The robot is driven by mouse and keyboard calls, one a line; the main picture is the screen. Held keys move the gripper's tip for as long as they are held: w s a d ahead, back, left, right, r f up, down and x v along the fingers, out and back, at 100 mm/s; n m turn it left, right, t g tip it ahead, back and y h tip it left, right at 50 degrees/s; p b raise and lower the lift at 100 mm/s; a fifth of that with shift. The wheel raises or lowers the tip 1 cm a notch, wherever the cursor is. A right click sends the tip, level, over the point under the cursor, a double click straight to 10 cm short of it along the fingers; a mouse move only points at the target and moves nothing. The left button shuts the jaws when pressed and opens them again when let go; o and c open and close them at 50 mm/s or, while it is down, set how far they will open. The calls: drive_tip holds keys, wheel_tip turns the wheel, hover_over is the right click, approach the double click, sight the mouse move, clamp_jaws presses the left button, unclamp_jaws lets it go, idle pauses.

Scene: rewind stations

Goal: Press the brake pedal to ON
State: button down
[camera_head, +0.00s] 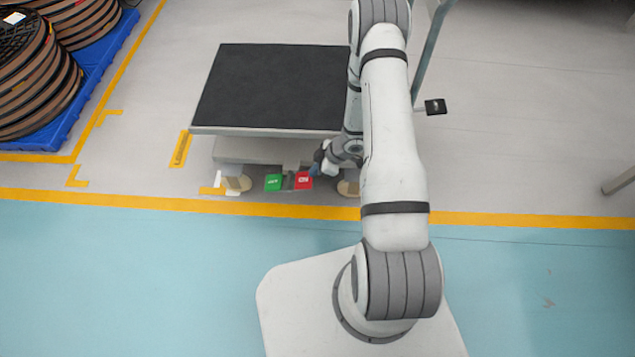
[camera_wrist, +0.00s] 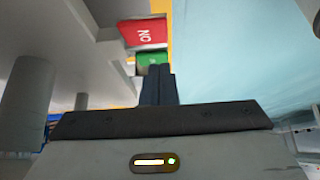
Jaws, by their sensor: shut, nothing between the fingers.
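The brake pedal's red ON pad (camera_head: 303,180) sits low at the front of a cart, right of a green pad (camera_head: 273,182). In the wrist view the red pad (camera_wrist: 143,33) shows its ON lettering sideways. The green pad (camera_wrist: 153,58) is beside it, partly hidden by my fingers. My gripper (camera_head: 314,170) is shut and empty, close to the red pad's right side in the head view. In the wrist view its fingertips (camera_wrist: 157,70) overlap the green pad's edge. I cannot tell whether they touch a pad, or which pad is lower.
The cart's black-topped deck (camera_head: 275,85) overhangs the pedals, and its underside is close to my gripper. Casters (camera_head: 237,183) stand near the pedals. A blue pallet (camera_head: 105,65) with reels is at the left. The teal floor (camera_head: 130,270) in front is clear.

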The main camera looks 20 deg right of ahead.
sight(307, 185)
drive_tip(key=f+b, duration=0.1)
drive_tip(key=f, duration=0.1)
drive_tip(key=a+f+b, duration=0.1)
drive_tip(key=f, duration=0.2)
drive_tip(key=shift+w, duration=0.15)
drive_tip(key=shift+d+f, duration=0.2)
drive_tip(key=shift+f, duration=0.45)
